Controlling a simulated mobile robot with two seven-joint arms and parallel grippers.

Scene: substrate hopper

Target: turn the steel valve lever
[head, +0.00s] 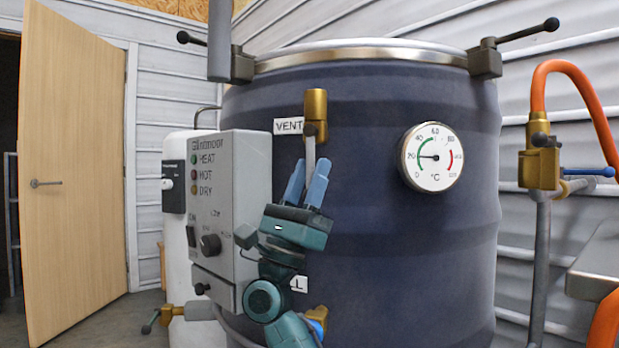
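The steel valve lever (310,150) is a thin grey bar hanging down from a brass valve (316,108) on the dark blue drum, just right of the VENT label. My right gripper (310,168) reaches up from below, with its two blue fingers on either side of the lever's lower part. The gap between the fingers is narrow, and I cannot tell whether they press on the lever. The lever's lower end is partly hidden by the fingers. My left gripper is not in view.
A grey control box (230,215) stands close to the left of my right gripper. A dial gauge (432,157) is on the drum (400,270) at right. Another brass valve (540,160) with an orange hose (575,75) stands farther right. A wooden door (75,170) is open at far left.

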